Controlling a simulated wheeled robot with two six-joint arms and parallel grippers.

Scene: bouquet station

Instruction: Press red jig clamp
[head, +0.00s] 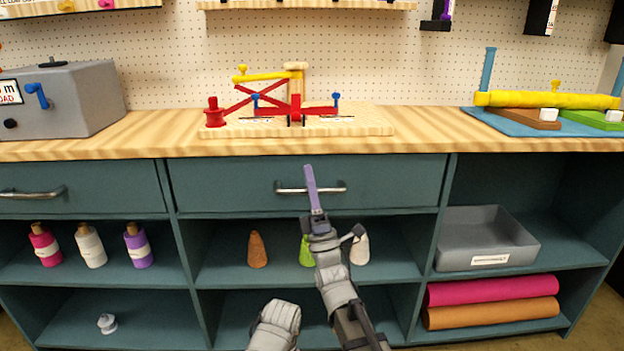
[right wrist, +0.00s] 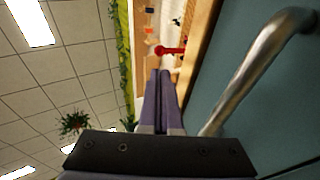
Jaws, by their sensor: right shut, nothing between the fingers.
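The red jig clamp (head: 296,108) stands on a pale wooden board (head: 370,122) on the counter, with crossed red bars, a yellow arm on top and blue knobs. A red knob-like piece (head: 214,113) is at its left end. A red part (right wrist: 170,50) also shows in the right wrist view, beyond the fingertips. My right gripper (head: 309,170) is shut and empty, in front of the middle drawer, below the counter edge and apart from the clamp. Its purple fingers are together in the right wrist view (right wrist: 161,75). My left gripper is not in view.
The drawer handle (head: 330,188) is close to my right gripper; it looms large in the right wrist view (right wrist: 262,70). A grey machine (head: 80,95) stands at the left of the counter. A blue mat (head: 490,118) with a yellow roll lies at the right. The counter front is clear.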

